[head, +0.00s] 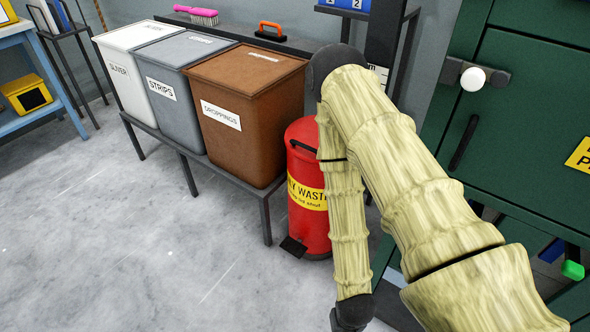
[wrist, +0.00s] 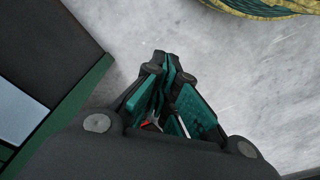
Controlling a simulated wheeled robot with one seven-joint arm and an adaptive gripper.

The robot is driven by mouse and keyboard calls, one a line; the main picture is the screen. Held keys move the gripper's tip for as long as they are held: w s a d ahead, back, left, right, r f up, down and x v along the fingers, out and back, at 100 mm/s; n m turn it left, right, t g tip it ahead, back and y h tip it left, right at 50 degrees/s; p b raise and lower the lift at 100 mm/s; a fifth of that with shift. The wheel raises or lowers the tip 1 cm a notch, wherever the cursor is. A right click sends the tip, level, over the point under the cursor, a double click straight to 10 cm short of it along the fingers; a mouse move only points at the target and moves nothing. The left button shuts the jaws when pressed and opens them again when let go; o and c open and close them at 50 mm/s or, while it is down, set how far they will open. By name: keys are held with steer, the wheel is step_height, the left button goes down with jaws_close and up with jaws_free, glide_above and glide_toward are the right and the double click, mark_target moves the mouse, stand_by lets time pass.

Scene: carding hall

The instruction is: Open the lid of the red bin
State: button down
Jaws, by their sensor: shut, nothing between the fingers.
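The red bin (head: 308,228) stands on the floor beside the bin rack in the head view. It has a yellow label reading "Y WASTE" in part, a black handle near its top and a black pedal (head: 293,247) at its foot. Its lid (head: 303,133) looks down. My arm hides the right side of the bin and part of its top. My gripper (wrist: 172,75) shows in the wrist view, shut and empty, over bare floor. The bin does not show clearly in the wrist view.
A brown droppings bin (head: 245,105), a grey strips bin (head: 175,88) and a white sliver bin (head: 124,70) stand on a dark rack left of the red bin. A green machine (head: 525,110) stands at the right. The floor (head: 120,240) in front is clear.

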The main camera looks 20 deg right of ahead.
steer(key=w+f+m+t+b, duration=0.1)
steer(key=w+f+m+b, duration=0.1)
steer(key=w+f+b, duration=0.15)
steer(key=n+t+h+b, duration=0.2)
steer(key=n+t+h, duration=0.55)
steer(key=n, duration=2.25)
glide_toward(299, 154)
steer(key=w+d+f, duration=0.1)
steer(key=w+d+f+g+h+b, duration=0.1)
steer(key=w, duration=0.1)
steer(key=w+d+f+g, duration=0.1)
steer(key=w, duration=0.1)
steer(key=shift+w+d+f+h+b, duration=0.1)
steer(key=shift+d+f+h+b, duration=0.15)
steer(key=shift+f+h+b, duration=0.15)
steer(key=shift+r, duration=0.1)
